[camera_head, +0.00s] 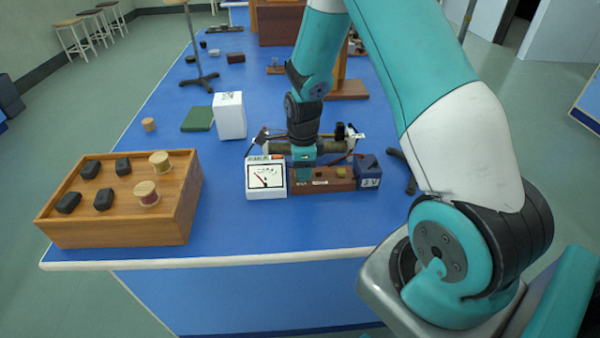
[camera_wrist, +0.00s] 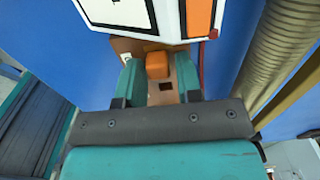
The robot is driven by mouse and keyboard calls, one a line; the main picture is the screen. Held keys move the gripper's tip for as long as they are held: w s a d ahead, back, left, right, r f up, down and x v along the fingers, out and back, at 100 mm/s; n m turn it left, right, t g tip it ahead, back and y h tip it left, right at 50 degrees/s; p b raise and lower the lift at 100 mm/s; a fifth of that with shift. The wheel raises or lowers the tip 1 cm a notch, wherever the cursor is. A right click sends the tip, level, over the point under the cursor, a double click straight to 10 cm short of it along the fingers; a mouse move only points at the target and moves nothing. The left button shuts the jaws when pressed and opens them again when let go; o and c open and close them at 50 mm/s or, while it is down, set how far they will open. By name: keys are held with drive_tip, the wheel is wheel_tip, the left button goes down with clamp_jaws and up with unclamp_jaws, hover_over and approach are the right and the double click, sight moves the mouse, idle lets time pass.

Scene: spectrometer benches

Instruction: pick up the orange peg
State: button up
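The orange peg (camera_wrist: 157,65) shows in the wrist view, upright on a brown wooden board (camera_wrist: 160,99), close to a small dark square hole. My gripper (camera_wrist: 159,73) points down, with one teal finger on each side of the peg. Narrow gaps show between the fingers and the peg, so it looks open. In the head view my gripper (camera_head: 303,173) is low over the left part of the wooden board (camera_head: 325,186). There I cannot make out the peg, which seems hidden by the gripper.
A white meter (camera_head: 266,180) stands close on the left of the board, and a blue 3V box (camera_head: 368,172) on its right. A tube on a stand (camera_head: 330,148) is right behind. A wooden tray (camera_head: 125,229) with black blocks and spools stands at left.

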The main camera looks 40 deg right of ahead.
clamp_jaws()
wheel_tip(320, 180, up, 23)
drive_tip(key=p, duration=0.3)
idle(0.5)
